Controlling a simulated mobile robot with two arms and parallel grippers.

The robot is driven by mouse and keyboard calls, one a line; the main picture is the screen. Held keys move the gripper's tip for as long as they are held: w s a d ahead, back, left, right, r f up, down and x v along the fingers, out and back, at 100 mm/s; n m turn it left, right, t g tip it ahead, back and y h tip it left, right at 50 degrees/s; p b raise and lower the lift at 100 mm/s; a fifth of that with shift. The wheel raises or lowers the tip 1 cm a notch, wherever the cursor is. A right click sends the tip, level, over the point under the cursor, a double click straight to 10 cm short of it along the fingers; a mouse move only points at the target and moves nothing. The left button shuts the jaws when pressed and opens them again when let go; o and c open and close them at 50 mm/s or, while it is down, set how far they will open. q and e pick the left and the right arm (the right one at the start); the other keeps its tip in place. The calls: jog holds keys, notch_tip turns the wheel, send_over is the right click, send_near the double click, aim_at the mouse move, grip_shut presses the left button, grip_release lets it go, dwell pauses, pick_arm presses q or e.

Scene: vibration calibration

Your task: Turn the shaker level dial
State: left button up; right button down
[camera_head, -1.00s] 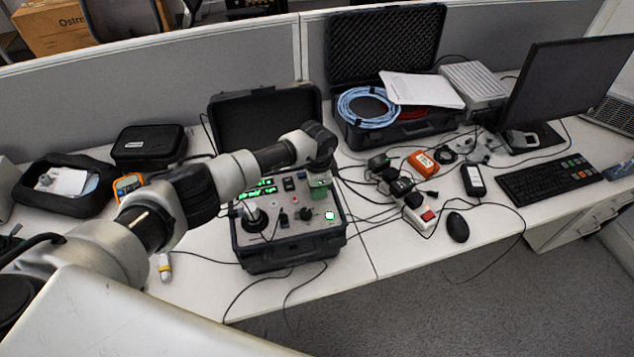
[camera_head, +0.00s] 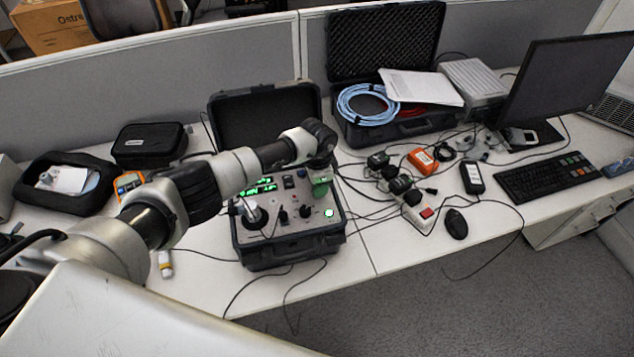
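The calibration unit is an open black case (camera_head: 292,258) with a grey control panel (camera_head: 290,228) on the desk. The panel carries green lit readouts (camera_head: 262,187), a round shaker head (camera_head: 255,214) at left, small dark knobs (camera_head: 306,211) at the front and a lit green-white button (camera_head: 329,212). I cannot tell which knob is the shaker level dial. My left arm reaches in from the left, over the panel. My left gripper (camera_head: 320,180) points down above the panel's right back part, beside a green part. Its fingers are too small and dark to read. My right gripper is out of view.
The raised case lid (camera_head: 265,118) stands behind the panel. To the right are a power strip (camera_head: 418,212) with plugs, a mouse (camera_head: 455,224), a keyboard (camera_head: 552,178) and a monitor (camera_head: 570,90). A multimeter (camera_head: 130,184) lies left. Cables cross the desk around the case.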

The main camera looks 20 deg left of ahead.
pick_arm(q)
notch_tip(320, 180, up, 11)
jog(key=b, duration=0.2)
dwell(0.4)
jog(key=shift+f, duration=0.1)
